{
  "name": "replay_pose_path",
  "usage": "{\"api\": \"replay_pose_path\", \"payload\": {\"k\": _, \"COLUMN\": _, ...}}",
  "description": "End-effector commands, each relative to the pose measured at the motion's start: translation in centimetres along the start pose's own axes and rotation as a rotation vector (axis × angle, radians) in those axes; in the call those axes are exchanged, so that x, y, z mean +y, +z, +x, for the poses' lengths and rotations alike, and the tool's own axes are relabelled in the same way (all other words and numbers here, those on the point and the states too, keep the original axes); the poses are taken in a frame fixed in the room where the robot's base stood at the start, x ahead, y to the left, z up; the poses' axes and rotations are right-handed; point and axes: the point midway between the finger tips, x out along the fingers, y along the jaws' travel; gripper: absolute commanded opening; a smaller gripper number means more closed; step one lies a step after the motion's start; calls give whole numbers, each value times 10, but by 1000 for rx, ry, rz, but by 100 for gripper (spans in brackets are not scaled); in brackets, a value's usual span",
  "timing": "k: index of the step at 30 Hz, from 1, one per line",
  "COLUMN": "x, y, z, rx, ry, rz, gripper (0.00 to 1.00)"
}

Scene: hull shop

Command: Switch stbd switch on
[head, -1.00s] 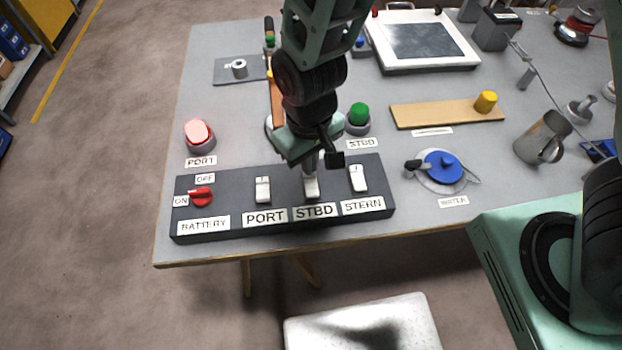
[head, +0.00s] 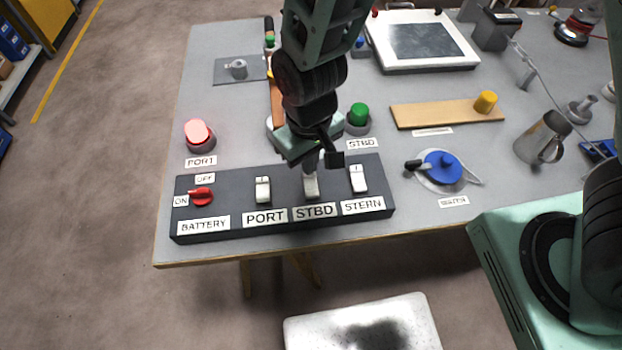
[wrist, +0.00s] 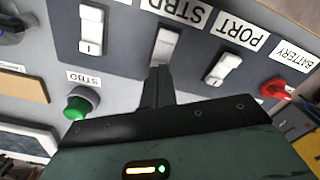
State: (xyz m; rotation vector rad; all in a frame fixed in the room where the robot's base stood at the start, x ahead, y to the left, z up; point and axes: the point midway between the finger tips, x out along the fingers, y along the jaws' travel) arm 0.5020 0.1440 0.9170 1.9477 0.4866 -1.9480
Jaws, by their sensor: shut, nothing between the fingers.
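The dark switch panel (head: 284,221) lies along the front edge of the bench. The white stbd switch (head: 311,187) is the middle rocker, above its STBD label; it also shows in the wrist view (wrist: 166,44). My gripper (head: 317,162) is shut and empty, pointing down at the far end of this rocker. In the wrist view the shut fingertips (wrist: 158,72) are at the rocker's edge and cover part of it. I cannot tell whether they touch. The rocker's tilt is partly hidden.
The port switch (head: 263,190) and stern switch (head: 358,178) flank it closely. A red battery knob (head: 201,196) is at the panel's left.

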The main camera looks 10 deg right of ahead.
Motion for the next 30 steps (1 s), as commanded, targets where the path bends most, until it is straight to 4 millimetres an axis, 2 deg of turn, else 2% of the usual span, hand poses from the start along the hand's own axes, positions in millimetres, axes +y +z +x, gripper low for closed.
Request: {"api": "replay_pose_path", "payload": {"k": 30, "x": 0, "y": 0, "z": 9, "rx": 0, "ry": 0, "rz": 0, "gripper": 0}}
